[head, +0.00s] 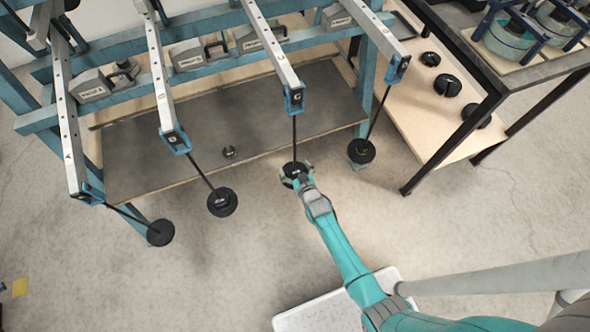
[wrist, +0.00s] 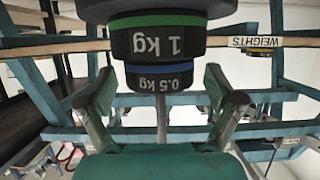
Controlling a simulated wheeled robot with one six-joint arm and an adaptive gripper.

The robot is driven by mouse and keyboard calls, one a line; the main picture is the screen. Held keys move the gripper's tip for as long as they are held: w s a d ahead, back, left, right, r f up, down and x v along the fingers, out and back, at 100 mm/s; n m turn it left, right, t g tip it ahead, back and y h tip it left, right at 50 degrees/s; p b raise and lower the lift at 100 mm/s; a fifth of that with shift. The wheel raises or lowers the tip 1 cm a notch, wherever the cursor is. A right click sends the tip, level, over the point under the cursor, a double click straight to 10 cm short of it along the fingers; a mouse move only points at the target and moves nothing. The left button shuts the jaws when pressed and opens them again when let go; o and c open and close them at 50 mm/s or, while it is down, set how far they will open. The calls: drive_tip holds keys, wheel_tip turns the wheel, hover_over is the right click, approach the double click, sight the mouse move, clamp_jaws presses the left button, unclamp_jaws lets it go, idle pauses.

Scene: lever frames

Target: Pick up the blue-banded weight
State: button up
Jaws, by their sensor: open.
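The blue-banded weight (wrist: 160,80) is a black disc marked 0.5 kg in the wrist view, where its lettering is upside down. It is threaded on a thin rod, against a larger green-banded 1 kg weight (wrist: 158,42). A wider dark disc (wrist: 150,8) lies beyond that. My gripper (wrist: 162,88) is open, with one finger on each side of the blue-banded weight and a visible gap at both sides. In the head view, my gripper (head: 303,182) is at the weight stack (head: 290,168) hanging from the third lever from the left, and partly hides it.
Other dark weight stacks hang from the neighbouring levers, at left (head: 222,202) and right (head: 361,151). A small dark weight (head: 229,152) lies on the grey board (head: 150,170). A shelf (head: 415,120) with several black weights stands at right. The floor in front is mostly clear.

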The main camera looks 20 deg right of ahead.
sight(295, 165)
drive_tip(key=c, duration=1.5)
drive_tip(key=shift+o, duration=0.2)
drive_tip(key=shift+r, duration=0.1)
drive_tip(key=shift+r, duration=0.45)
drive_tip(key=shift+s+r, duration=0.2)
drive_tip(key=shift+r, duration=0.45)
drive_tip(key=shift+s+r, duration=0.15)
drive_tip(key=shift+r, duration=0.45)
drive_tip(key=s, duration=1.7)
drive_tip(key=shift+r, duration=0.2)
